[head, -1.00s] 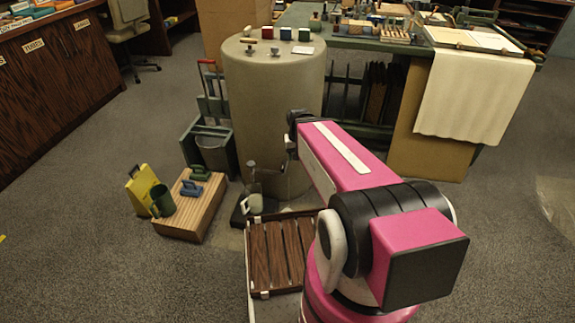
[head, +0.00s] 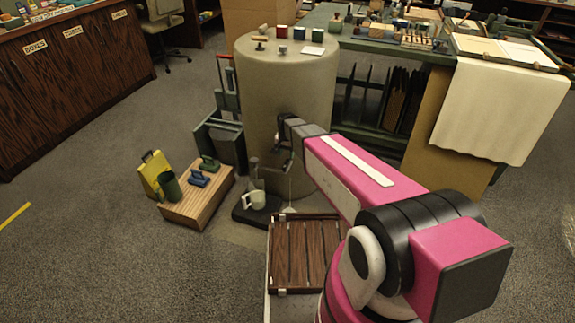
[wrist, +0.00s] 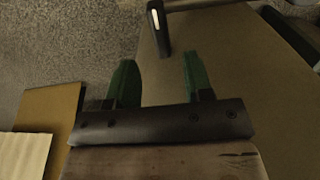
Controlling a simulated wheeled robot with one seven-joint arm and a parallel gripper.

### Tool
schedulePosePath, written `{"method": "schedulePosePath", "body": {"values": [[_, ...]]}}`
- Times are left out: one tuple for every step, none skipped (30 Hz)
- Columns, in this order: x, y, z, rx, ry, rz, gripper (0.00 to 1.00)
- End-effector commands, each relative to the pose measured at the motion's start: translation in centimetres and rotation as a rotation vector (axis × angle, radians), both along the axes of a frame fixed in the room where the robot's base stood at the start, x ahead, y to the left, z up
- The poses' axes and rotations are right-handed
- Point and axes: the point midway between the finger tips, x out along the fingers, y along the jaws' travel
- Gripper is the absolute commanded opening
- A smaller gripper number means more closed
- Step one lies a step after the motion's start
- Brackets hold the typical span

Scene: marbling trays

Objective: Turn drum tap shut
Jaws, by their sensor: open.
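The drum (head: 300,85) is a tall beige cylinder standing on the floor. My gripper (head: 282,158) is at its lower front, small and partly hidden by my wrist in the head view. In the wrist view my gripper (wrist: 158,60) shows two green fingers, apart with nothing clamped. A dark lever with a pale highlight, apparently the tap handle (wrist: 157,30), points down toward the gap between the fingertips. Its tip is about level with them; I cannot tell whether they touch. A thin pale line runs down below the gripper in the head view; I cannot tell if it is liquid.
A pale mug (head: 257,201) stands on a dark base by the drum's foot. A slatted wooden rack (head: 306,288) is below my arm. A wooden block (head: 196,211) with green and blue tools is left. A green table (head: 395,52) stands behind right.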

Motion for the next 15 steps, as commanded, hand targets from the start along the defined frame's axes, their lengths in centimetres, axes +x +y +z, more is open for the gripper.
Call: {"method": "schedulePosePath", "body": {"values": [[0.1,0.0,-1.1,-0.001,0.001,0.0,0.47],[0.1,0.0,-1.7,-0.001,0.001,0.0,0.47],[0.1,0.0,-2.4,0.0,0.002,0.001,0.47],[0.1,0.0,-2.9,-0.001,0.001,0.001,0.47],[0.1,0.0,-3.4,-0.001,0.001,0.001,0.47],[0.1,0.0,-4.0,-0.001,0.001,0.001,0.47],[0.1,0.0,-4.5,-0.001,0.001,0.001,0.47],[0.1,0.0,-4.9,-0.001,0.001,0.001,0.47],[0.1,0.0,-5.4,-0.001,0.001,0.001,0.47],[0.1,0.0,-5.7,0.0,0.001,0.001,0.47],[0.1,0.0,-6.0,0.0,0.0,0.001,0.47],[0.1,0.0,-6.4,0.0,0.0,0.001,0.47],[0.1,0.0,-6.6,0.0,0.0,0.001,0.47],[0.1,0.0,-6.8,0.0,0.0,0.001,0.47],[0.0,0.0,-7.0,0.0,0.0,0.001,0.47]]}}
